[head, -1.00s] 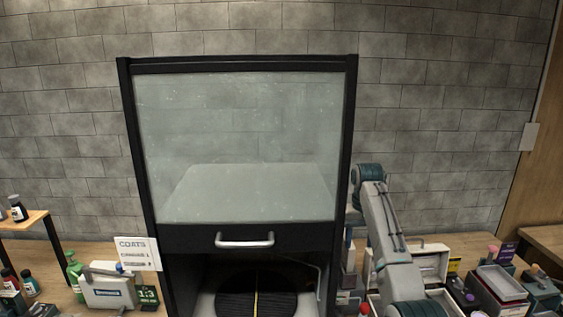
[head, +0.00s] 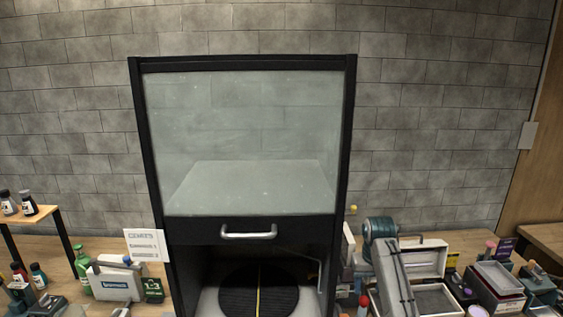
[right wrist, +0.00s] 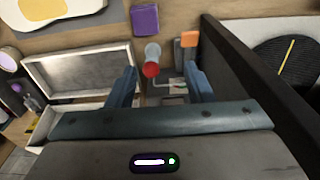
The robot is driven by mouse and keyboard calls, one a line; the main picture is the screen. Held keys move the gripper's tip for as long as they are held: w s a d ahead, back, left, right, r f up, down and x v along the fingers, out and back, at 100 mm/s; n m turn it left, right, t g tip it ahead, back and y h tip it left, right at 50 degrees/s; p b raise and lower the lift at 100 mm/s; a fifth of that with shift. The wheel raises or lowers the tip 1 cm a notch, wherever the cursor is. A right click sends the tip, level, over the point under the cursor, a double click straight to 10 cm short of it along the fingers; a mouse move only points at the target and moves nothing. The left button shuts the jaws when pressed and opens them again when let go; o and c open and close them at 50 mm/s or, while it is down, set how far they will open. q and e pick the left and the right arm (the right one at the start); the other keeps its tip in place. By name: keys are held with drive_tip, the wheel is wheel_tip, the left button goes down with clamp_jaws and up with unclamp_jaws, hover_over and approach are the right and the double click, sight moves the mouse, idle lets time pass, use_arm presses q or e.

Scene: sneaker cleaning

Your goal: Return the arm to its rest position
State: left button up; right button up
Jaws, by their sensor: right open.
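My right gripper (right wrist: 160,86) is open in the right wrist view, with its two blue-grey fingers apart and nothing clasped between them. A red-tipped cylinder (right wrist: 152,62) shows beyond and between the fingers, apart from them as far as I can tell. In the head view my right arm (head: 394,275) is low at the bottom right, in front of an open case; its fingers cannot be made out there. My left arm and gripper are not in view.
A black cabinet with a glass front (head: 240,140) and a metal handle (head: 248,232) stands in the middle, open below, with a dark round pad (head: 240,295) inside. An open case (head: 425,258) and several small items crowd the table at right. A green bottle (head: 82,268) stands left.

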drive_tip(key=s+d+f+t, duration=0.1)
drive_tip(key=s+d+f, duration=0.1)
drive_tip(key=s+f, duration=0.7)
drive_tip(key=s+d+f, duration=0.1)
drive_tip(key=s+f, duration=0.5)
drive_tip(key=s, duration=0.7)
drive_tip(key=s+r+n+t, duration=0.1)
drive_tip(key=s+r, duration=0.1)
drive_tip(key=s, duration=1)
drive_tip(key=s+r+t, duration=0.1)
drive_tip(key=s+r, duration=0.2)
drive_tip(key=s, duration=0.8)
wheel_tip(320, 180, down, 36)
drive_tip(key=d+g+b, duration=0.1)
drive_tip(key=d+b, duration=0.1)
drive_tip(key=b, duration=0.4)
drive_tip(key=s+d+f+b, duration=0.1)
drive_tip(key=s+f+b, duration=0.1)
drive_tip(key=s+f, duration=0.7)
drive_tip(key=s+f+g+b, duration=0.1)
drive_tip(key=s+f+b, duration=0.2)
drive_tip(key=s+f, duration=0.7)
wheel_tip(320, 180, down, 6)
drive_tip(key=shift+d+f+m+g+h+b, duration=0.2)
drive_tip(key=shift+d+m+g+h+b, duration=0.1)
drive_tip(key=shift+d, duration=0.05)
